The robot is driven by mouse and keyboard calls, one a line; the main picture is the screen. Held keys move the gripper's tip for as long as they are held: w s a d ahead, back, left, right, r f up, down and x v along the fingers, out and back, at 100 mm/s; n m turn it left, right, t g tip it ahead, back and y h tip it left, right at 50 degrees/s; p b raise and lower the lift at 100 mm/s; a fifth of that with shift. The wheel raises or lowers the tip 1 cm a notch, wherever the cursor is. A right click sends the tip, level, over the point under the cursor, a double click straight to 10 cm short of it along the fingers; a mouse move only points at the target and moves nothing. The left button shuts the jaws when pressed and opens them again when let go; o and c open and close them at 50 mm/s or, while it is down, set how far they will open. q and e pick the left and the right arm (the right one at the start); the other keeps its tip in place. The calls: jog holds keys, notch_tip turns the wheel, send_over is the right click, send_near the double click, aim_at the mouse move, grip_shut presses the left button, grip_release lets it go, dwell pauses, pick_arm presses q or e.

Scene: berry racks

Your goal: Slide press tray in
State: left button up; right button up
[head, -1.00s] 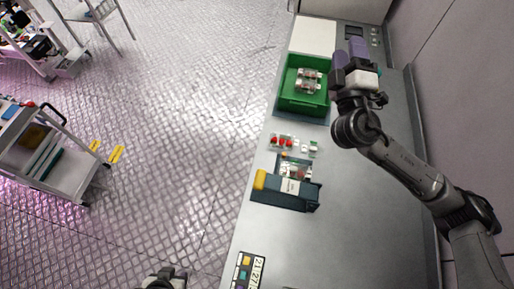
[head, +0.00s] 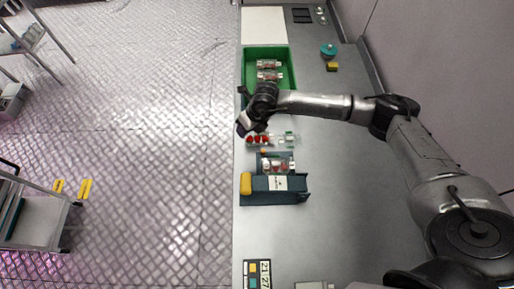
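The press (head: 290,197) is a low dark blue block with a white label and a yellow end piece (head: 246,184) on its left. It stands near the bench's left edge. The press tray (head: 289,155) sticks out from its far side, with a clear punnet holding red berries (head: 276,166) on it. My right gripper (head: 243,128) is above the bench's left edge, beyond the press and apart from the tray, pointing left. Its fingers are small and partly hidden, so I cannot tell whether it is open. My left gripper is not in view.
A green crate (head: 249,65) with clear berry packs stands beyond my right gripper. A clear pack with red berries (head: 257,140) lies between crate and tray. A numbered panel (head: 257,272) is at the near edge. The bench right of the press is clear.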

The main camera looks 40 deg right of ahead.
aim_at(263, 151)
jog(key=s+d+f+m+g+h, duration=0.1)
jog(key=s+d+m+g+h, duration=0.1)
jog(key=s+d+g+h, duration=0.15)
jog(key=shift+t+y, duration=0.35)
jog(key=shift+t, duration=0.1)
notch_tip(263, 151, down, 14)
jog(key=shift+s+d+r+p, duration=0.1)
jog(key=shift+s+d+p, duration=0.05)
jog(key=shift+p, duration=0.2)
jog(key=shift+c, duration=0.4)
grip_shut()
